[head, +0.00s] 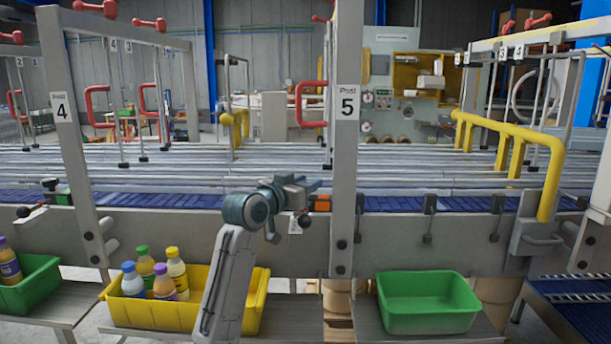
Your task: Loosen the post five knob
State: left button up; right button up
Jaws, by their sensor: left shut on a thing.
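Post 5 (345,170) is a grey upright with a white "Post 5" label, standing at the conveyor's near edge. My left gripper (302,186) is just left of this post, at the height of the rail, and is shut on the post five knob. The jaws hide most or all of the knob. An orange block (322,203) sits between the gripper and the post. A black ball handle (304,221) shows just below the gripper. My right gripper is not in view.
Post 4 (62,110), with a dark knob (50,184) and a green block (64,199), stands at left. A yellow bin (185,312) with several bottles and an empty green bin (429,318) stand below the rail. A yellow guard rail (550,175) is at right.

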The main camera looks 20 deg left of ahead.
pick_arm(q)
jog(key=n+y, duration=0.1)
jog(key=y+p, duration=0.1)
jog(key=shift+d+r+n+t+y, duration=0.1)
jog(key=shift+r+n+t+y, duration=0.2)
jog(key=shift+n+y, duration=0.1)
jog(key=shift+n+y+p, duration=0.65)
jog(key=shift+n+y, duration=0.15)
jog(key=shift+y, duration=0.3)
jog(key=shift+f+n+y+p, duration=0.15)
jog(key=shift+n+y+p, duration=0.15)
jog(key=shift+n+y, duration=0.7)
jog(key=shift+y, duration=1)
jog(key=o, duration=1)
jog(key=shift+f, duration=0.1)
jog(key=shift+s, duration=0.1)
